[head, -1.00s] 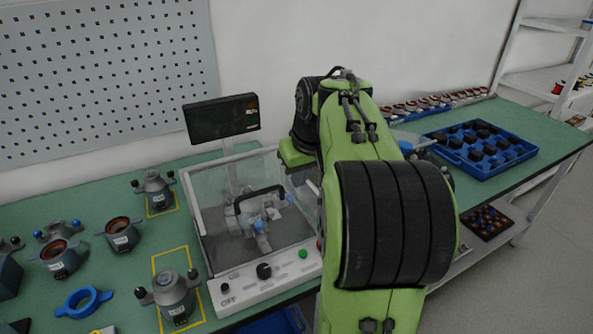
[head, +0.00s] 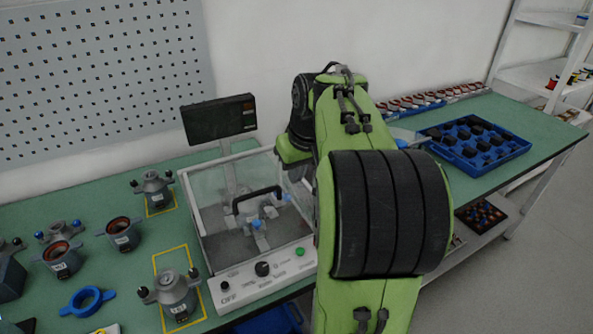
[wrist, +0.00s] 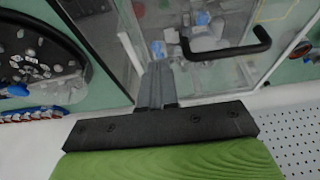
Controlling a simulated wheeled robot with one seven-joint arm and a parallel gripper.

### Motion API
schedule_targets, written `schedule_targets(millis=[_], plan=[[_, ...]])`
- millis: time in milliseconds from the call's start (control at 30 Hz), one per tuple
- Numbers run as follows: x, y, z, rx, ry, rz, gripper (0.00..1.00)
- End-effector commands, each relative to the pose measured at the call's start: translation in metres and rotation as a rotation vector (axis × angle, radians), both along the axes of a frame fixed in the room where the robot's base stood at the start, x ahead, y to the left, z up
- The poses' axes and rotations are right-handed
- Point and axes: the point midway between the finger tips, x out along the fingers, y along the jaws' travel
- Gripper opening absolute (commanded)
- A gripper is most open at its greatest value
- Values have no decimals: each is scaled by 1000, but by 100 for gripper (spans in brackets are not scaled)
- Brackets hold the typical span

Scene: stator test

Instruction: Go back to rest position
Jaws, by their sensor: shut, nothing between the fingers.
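My gripper (wrist: 155,85) shows in the wrist view with its grey fingers together and nothing between them. They are over the edge of the clear test box, near its black handle (wrist: 228,48). In the head view my green and black arm stands in front of the bench and hides the gripper. The test box (head: 208,262) has its clear lid down, and grey parts with blue ends (head: 258,224) show inside.
A display (head: 218,118) stands behind the box. Several grey stators (head: 122,234) and a blue ring (head: 88,301) are on the green bench at left. A blue tray (head: 512,152) of dark parts lies at right. A perforated panel (head: 100,80) is on the wall.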

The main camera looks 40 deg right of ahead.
Motion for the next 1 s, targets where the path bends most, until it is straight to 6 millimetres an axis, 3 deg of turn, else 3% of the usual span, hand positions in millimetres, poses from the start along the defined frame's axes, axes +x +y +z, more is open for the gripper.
schedule_targets(millis=[33, 133, 667, 767, 833, 900, 1000], plan=[[0, 0, 14, 0, -1, 0, 0], [0, 0, 25, -2, -3, 0, 0], [0, 2, 24, -3, -5, 2, 0], [-6, 32, 40, -7, -19, 28, 0], [-20, 77, 59, -11, -41, 70, 0], [-47, 125, 74, -14, -65, 116, 0], [-93, 175, 81, -17, -98, 175, 0]])
